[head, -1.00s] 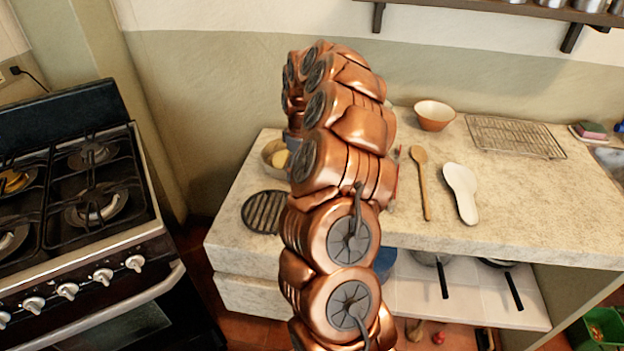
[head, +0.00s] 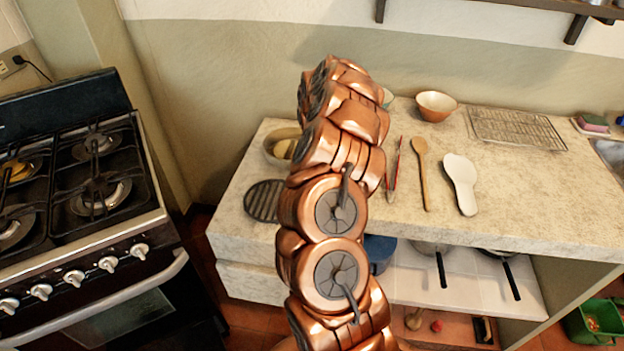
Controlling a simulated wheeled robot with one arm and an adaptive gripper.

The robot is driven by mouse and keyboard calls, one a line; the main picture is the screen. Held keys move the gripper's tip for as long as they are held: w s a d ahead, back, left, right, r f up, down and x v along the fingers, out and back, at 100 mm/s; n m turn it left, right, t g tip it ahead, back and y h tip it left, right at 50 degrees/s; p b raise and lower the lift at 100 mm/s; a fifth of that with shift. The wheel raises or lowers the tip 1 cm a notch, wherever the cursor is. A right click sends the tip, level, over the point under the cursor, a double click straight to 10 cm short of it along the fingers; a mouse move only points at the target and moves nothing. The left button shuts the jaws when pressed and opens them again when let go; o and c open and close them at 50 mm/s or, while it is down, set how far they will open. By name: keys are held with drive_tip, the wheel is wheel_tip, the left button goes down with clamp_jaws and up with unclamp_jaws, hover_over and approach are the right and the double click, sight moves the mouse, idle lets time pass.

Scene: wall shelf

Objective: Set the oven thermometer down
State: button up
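I cannot make out an oven thermometer; my copper-coloured arm covers the middle of the head view. My arm reaches up over the left part of the stone counter (head: 540,185). My gripper is not visible, hidden at or behind the far end of the arm, so I cannot tell what it holds.
A bowl (head: 275,146) and a dark round trivet (head: 263,201) lie left of my arm. Right of it are red-handled tongs (head: 396,170), a wooden spoon (head: 422,172), a white spoon rest (head: 461,184), an orange bowl (head: 436,106) and a wire rack (head: 517,129). A stove (head: 75,215) stands left.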

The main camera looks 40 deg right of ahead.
drive_tip(key=shift+f, duration=0.2)
drive_tip(key=c, duration=1.3)
